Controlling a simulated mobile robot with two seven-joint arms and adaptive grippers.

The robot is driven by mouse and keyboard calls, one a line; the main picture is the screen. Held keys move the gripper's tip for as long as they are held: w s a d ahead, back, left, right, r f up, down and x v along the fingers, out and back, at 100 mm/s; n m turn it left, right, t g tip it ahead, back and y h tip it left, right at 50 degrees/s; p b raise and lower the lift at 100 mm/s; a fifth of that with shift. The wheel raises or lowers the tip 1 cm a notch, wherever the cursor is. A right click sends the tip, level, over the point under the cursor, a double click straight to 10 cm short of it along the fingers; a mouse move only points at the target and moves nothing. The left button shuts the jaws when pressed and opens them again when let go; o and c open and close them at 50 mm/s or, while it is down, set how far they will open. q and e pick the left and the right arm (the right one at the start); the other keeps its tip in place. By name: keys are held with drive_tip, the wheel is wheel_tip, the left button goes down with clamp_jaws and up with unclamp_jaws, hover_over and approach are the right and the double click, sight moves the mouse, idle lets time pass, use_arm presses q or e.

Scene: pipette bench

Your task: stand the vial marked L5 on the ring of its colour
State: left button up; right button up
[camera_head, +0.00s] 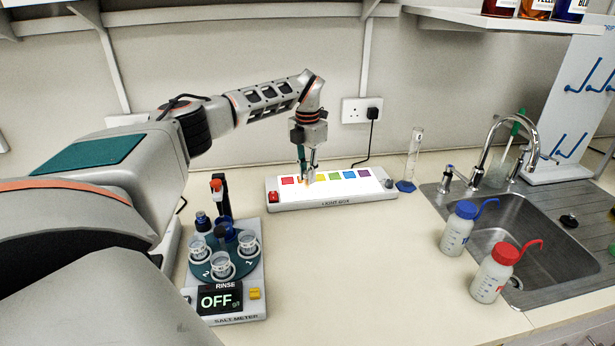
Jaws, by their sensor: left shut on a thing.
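My left gripper (309,178) is over the left part of the white light box (335,201), pointing down and shut on a small vial. The vial is mostly hidden by the fingers, and its mark cannot be read. The fingertips are close to the panel by the orange patch; I cannot tell whether the vial touches it. Coloured patches run along the panel: red (287,181), yellow (321,176), green (335,175), blue (349,175) and purple (364,173). Their ring shapes are too small to make out. My right gripper is not in view.
A salt meter (255,307) reading OFF stands at front left, with clear cups on its teal carousel. A measuring cylinder (412,155) stands right of the light box. Blue-capped (457,232) and red-capped (489,281) wash bottles stand by the sink (515,215). The middle bench is clear.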

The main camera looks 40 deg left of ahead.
use_arm(q)
drive_tip(key=shift+f, duration=0.6)
drive_tip(key=shift+f, duration=0.1)
drive_tip(key=o, duration=0.9)
drive_tip(key=shift+f, duration=0.1)
wheel_tip(320, 180, up, 12)
drive_tip(key=shift+r, duration=0.25)
drive_tip(key=shift+f, duration=0.1)
